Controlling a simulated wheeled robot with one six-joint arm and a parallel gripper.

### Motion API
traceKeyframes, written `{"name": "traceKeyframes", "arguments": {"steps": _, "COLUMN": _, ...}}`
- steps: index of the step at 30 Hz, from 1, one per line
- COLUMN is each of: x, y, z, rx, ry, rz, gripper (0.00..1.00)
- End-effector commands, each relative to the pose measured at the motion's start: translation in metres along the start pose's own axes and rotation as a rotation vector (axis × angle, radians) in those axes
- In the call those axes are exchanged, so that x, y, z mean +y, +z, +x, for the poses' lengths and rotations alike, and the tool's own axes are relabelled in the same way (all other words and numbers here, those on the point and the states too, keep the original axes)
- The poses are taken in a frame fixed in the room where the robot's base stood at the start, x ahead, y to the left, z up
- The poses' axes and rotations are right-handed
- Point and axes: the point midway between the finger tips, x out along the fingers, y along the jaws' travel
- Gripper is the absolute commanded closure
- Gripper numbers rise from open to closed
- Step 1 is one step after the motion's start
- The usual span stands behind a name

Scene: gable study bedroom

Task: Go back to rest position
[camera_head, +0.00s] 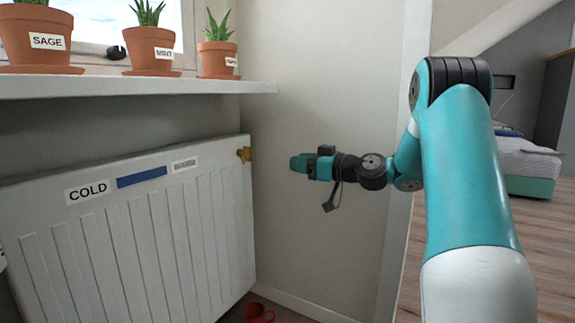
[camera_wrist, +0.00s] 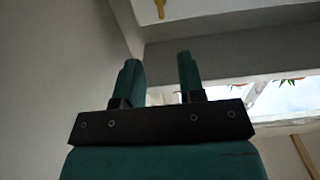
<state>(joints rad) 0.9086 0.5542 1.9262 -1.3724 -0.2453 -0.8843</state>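My gripper (camera_head: 297,163) is held out level in front of the bare wall, to the right of the radiator (camera_head: 140,235) and its brass valve (camera_head: 244,154). It is apart from both. In the wrist view the two teal fingers of my gripper (camera_wrist: 158,70) stand apart with nothing between them. My arm reaches from the right side of the head view and bends in toward the wall.
A white sill (camera_head: 130,86) above the radiator carries potted plants labelled SAGE (camera_head: 38,40) and others. A red mug (camera_head: 258,312) is on the floor below. A bed (camera_head: 527,165) stands beyond the wall edge at right, with open wooden floor before it.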

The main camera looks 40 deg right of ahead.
Motion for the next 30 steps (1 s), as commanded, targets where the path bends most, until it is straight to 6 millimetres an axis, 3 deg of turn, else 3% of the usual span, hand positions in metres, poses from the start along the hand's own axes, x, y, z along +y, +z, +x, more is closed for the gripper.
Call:
{"name": "traceKeyframes", "arguments": {"steps": 8, "x": -0.003, "y": -0.001, "z": 0.002, "rx": -0.004, "ry": -0.006, "rz": 0.001, "gripper": 0.64}}
{"name": "traceKeyframes", "arguments": {"steps": 11, "x": -0.023, "y": -0.009, "z": 0.013, "rx": -0.039, "ry": -0.050, "rz": 0.012, "gripper": 0.64}}
{"name": "traceKeyframes", "arguments": {"steps": 14, "x": -0.073, "y": -0.022, "z": 0.033, "rx": -0.132, "ry": -0.150, "rz": 0.037, "gripper": 0.64}}
{"name": "traceKeyframes", "arguments": {"steps": 17, "x": -0.149, "y": -0.036, "z": 0.048, "rx": -0.286, "ry": -0.283, "rz": 0.072, "gripper": 0.64}}
{"name": "traceKeyframes", "arguments": {"steps": 20, "x": -0.230, "y": -0.047, "z": 0.044, "rx": -0.479, "ry": -0.402, "rz": 0.100, "gripper": 0.64}}
{"name": "traceKeyframes", "arguments": {"steps": 21, "x": -0.261, "y": -0.050, "z": 0.036, "rx": -0.562, "ry": -0.442, "rz": 0.108, "gripper": 0.64}}
{"name": "traceKeyframes", "arguments": {"steps": 24, "x": -0.327, "y": -0.057, "z": 0.006, "rx": -0.765, "ry": -0.510, "rz": 0.116, "gripper": 0.64}}
{"name": "traceKeyframes", "arguments": {"steps": 27, "x": -0.373, "y": -0.061, "z": -0.032, "rx": -0.941, "ry": -0.536, "rz": 0.110, "gripper": 0.64}}
{"name": "traceKeyframes", "arguments": {"steps": 30, "x": -0.402, "y": -0.064, "z": -0.070, "rx": -1.083, "ry": -0.535, "rz": 0.096, "gripper": 0.64}}
